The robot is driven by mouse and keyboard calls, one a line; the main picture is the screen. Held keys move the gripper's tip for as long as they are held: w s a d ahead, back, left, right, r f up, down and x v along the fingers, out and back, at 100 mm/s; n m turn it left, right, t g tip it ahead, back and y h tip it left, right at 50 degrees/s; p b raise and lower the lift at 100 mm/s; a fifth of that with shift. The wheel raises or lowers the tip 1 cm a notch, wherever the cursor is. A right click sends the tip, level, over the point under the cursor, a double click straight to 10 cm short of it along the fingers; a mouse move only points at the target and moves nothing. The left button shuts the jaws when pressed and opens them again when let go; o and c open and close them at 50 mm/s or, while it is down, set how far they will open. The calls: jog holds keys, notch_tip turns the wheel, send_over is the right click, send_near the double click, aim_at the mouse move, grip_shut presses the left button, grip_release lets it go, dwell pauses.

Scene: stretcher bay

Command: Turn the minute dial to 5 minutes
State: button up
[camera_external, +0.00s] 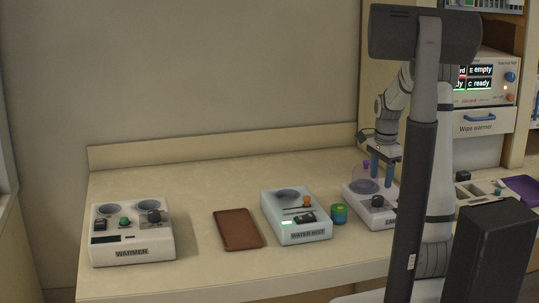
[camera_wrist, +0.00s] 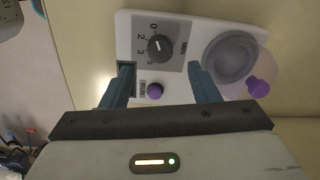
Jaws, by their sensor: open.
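The minute dial (camera_wrist: 160,47) is a dark round knob on a grey panel with printed numbers, labelled MIN, in the wrist view. Its white mark seems to point toward the 0, but the exact setting is hard to read. In the external view the dial (camera_external: 377,201) is a dark knob on the front of a white device (camera_external: 362,217). My gripper (camera_wrist: 160,68) is open, its two blue fingers on either side of the panel, with the dial just beyond the tips. In the external view my gripper (camera_external: 382,177) points down above this device, apart from the dial.
A clear vessel with a purple stopper (camera_wrist: 258,88) stands close by.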

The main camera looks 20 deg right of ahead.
aim_at(378, 197)
notch_tip(378, 197, down, 7)
jog(key=shift+w+r, duration=0.1)
jog(key=shift+w, duration=0.05)
jog(key=shift+c, duration=0.4)
jog(key=c, duration=0.9)
